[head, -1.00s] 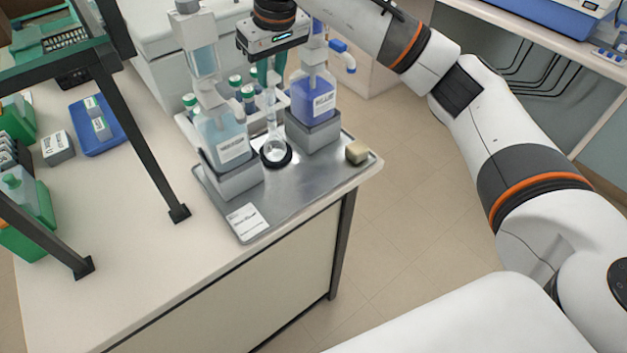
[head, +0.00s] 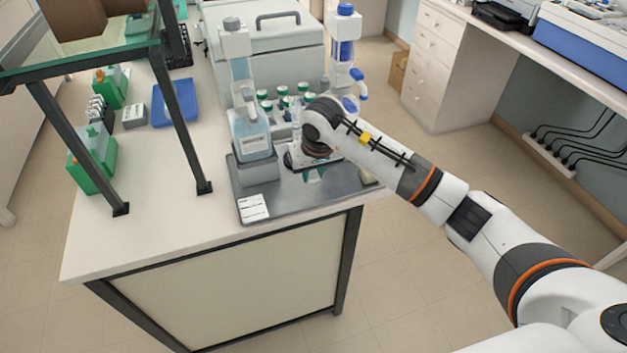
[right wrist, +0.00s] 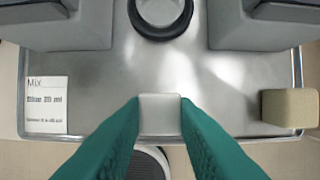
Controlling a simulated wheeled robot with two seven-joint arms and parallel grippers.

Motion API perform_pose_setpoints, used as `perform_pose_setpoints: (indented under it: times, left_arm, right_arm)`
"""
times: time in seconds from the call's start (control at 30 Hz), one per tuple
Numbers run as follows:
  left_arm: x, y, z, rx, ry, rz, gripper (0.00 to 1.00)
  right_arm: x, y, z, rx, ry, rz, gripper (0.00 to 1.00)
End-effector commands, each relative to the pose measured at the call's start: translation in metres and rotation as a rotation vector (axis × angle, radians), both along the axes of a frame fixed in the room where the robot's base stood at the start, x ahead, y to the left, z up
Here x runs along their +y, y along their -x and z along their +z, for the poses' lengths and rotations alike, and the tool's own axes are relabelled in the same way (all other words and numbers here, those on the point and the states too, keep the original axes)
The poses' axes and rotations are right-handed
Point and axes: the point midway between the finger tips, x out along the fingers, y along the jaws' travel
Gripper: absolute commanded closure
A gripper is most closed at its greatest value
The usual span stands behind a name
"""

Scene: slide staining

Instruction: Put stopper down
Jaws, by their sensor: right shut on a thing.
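My right gripper (head: 315,175) is low over the front of the grey metal tray (head: 300,201). In the right wrist view, its green fingers (right wrist: 160,118) are shut on a small pale, square-faced piece, which I take to be the stopper (right wrist: 160,112). It is near the tray's front edge, between the label card and a beige block. I cannot tell whether it touches the tray. In the head view the stopper is not clearly visible. My left gripper is not in view.
A black ring base (right wrist: 160,30) stands behind the stopper. The label card (right wrist: 46,105) is left and the beige block (right wrist: 290,107) right. A pale blue bottle (head: 250,135) stands on a grey block. Bare tray surrounds the fingers.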

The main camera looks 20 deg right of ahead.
Motion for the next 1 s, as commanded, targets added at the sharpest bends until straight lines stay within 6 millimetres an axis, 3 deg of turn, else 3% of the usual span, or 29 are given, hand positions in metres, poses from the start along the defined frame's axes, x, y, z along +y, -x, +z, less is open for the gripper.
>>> perform_pose_setpoints:
  times: [0.3,0.67,0.7,0.8,1.0]
  left_arm:
    - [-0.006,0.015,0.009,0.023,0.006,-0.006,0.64]
    - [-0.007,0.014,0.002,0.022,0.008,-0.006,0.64]
    - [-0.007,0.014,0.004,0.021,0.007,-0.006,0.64]
    - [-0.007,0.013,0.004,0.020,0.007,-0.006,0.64]
    - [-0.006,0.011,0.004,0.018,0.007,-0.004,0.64]
  right_arm:
    - [0.000,0.001,-0.036,0.003,0.000,0.000,0.95]
    - [0.000,0.000,-0.041,0.000,0.001,0.002,0.95]
    - [0.000,0.000,-0.040,0.001,0.001,0.002,0.68]
    - [0.000,0.000,-0.039,0.001,0.000,0.001,0.52]
    - [0.000,0.001,-0.039,0.001,0.000,0.001,0.52]
